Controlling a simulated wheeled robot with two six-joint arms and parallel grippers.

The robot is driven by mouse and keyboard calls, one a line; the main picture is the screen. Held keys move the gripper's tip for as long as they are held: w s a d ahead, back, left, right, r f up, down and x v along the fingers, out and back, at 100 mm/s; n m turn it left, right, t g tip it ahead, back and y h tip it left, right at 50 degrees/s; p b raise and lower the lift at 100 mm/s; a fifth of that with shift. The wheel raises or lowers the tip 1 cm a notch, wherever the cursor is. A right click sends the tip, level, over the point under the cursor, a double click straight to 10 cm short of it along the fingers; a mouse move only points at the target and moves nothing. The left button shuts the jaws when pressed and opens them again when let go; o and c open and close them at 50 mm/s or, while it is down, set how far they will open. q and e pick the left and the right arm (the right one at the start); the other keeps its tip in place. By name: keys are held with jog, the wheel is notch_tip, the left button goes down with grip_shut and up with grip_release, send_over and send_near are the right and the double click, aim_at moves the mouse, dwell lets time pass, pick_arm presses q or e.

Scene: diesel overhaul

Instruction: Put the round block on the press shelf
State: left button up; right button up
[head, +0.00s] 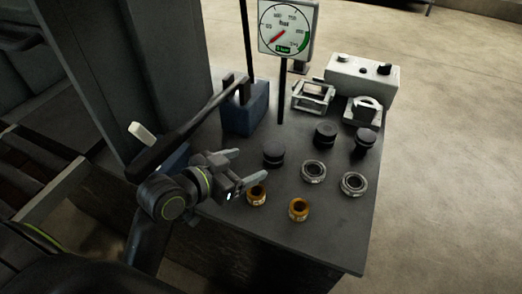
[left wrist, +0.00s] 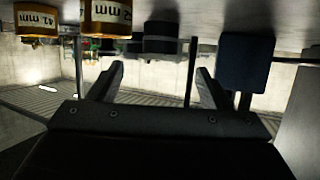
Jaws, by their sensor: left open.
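Several dark round blocks stand on the dark table (head: 330,235): one nearest my gripper (head: 273,155), one behind it (head: 325,136) and one at the right (head: 365,140). I cannot tell which is the task's round block. My left gripper (head: 247,167) is open and empty, just left of the nearest dark block and low over the table. In the left wrist view, which looks upside down, a dark round block (left wrist: 162,38) shows beyond and between the open fingers (left wrist: 160,75). I cannot make out the press shelf for certain. My right gripper is out of view.
Two orange rings (head: 256,196) (head: 298,209) and two grey rings (head: 313,172) (head: 352,184) stand close by. A blue block with a lever (head: 245,112), a gauge (head: 287,27), a white frame (head: 312,96) and a white box (head: 362,78) are behind. The front table area is clear.

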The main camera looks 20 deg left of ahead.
pick_arm(q)
jog(key=shift+s+a+p, duration=0.3)
jog(key=shift+s+p, duration=0.05)
jog(key=shift+s, duration=0.25)
jog(key=shift+s+a, duration=0.2)
jog(key=shift+s, duration=0.35)
jog(key=shift+s+a, duration=0.1)
jog(key=shift+s, duration=0.1)
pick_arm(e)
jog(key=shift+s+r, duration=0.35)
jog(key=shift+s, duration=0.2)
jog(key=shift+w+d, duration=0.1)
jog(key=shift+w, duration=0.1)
